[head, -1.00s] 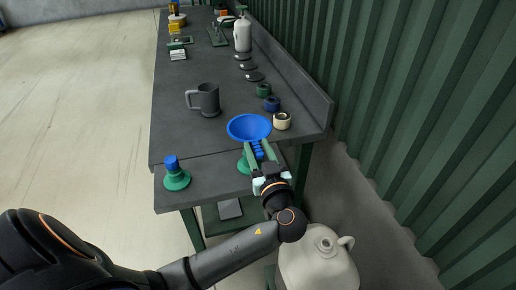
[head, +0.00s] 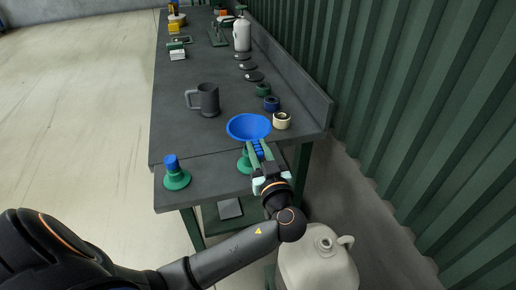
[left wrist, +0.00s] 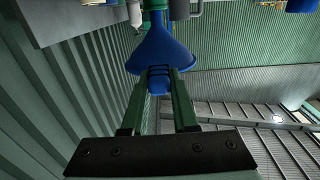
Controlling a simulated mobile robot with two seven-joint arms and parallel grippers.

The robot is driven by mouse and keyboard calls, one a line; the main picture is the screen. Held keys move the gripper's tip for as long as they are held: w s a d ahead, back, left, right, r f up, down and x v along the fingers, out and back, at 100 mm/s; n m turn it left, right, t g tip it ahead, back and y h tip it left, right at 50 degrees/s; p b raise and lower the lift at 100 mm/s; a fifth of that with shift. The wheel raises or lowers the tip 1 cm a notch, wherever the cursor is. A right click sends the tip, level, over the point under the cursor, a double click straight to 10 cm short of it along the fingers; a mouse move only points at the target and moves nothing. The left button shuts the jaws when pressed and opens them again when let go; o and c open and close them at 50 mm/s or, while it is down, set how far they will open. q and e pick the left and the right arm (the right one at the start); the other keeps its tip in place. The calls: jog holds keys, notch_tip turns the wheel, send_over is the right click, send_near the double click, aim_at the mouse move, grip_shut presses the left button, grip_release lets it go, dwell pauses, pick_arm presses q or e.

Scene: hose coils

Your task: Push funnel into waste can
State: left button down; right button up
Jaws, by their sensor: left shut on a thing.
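The blue funnel (head: 249,124) shows its wide bowl over the near end of the bench, bowl facing up. My left gripper (head: 257,154) is shut on its ribbed blue stem, and the grip also shows in the left wrist view (left wrist: 161,80), with the funnel cone (left wrist: 160,48) beyond the fingers. A green piece (head: 243,165) shows below the bowl beside the fingers; whether the funnel touches it I cannot tell. A pale can (head: 310,272) with a round neck opening and a handle, likely the waste can, stands low at the bottom right, partly cut off. My right gripper is not in view.
The dark bench (head: 165,125) runs away from me beside a green corrugated wall (head: 420,110). A green stand with a blue top (head: 175,180) is at its near left. A grey mug (head: 207,100), a cream roll (head: 282,121) and a blue roll (head: 272,104) stand beyond. Open floor lies left.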

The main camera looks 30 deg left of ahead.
pick_arm(q)
jog(key=shift+w+a, duration=0.1)
jog(key=shift+a, duration=0.05)
jog(key=shift+r, duration=0.15)
jog(key=shift+r, duration=0.35)
dwell(0.6)
jog(key=shift+r+p, duration=0.7)
jog(key=shift+r, duration=0.25)
jog(key=shift+r+p, duration=1.7)
jog(key=shift+r, duration=1.45)
jog(key=shift+f, duration=0.1)
